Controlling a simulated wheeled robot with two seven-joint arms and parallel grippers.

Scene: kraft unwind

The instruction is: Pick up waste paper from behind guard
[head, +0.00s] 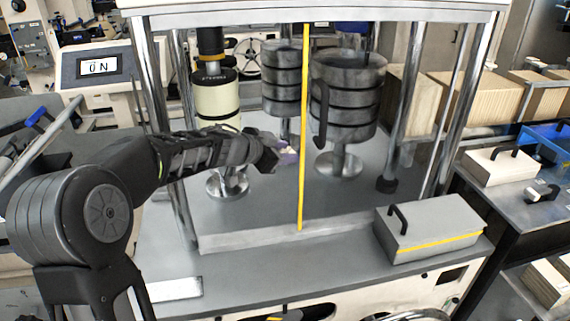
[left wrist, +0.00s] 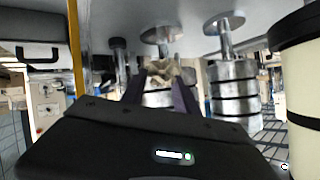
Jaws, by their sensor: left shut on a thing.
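My left gripper (head: 285,157) reaches in from the left, past the front metal post, with its tips just left of the yellow upright strip of the guard (head: 303,120). It is shut on a small crumpled pale piece of waste paper (left wrist: 163,70), which shows between the two fingers in the left wrist view. In the head view the paper is mostly hidden by the fingers. The paper is held above the grey machine deck (head: 260,205). My right gripper is not in view.
A cream roll (head: 215,100) on a spindle stands behind my left forearm. Dark banded metal rolls (head: 345,95) stand behind the yellow strip. A grey box with a handle (head: 428,228) sits at the front right. Metal posts (head: 158,120) frame the opening.

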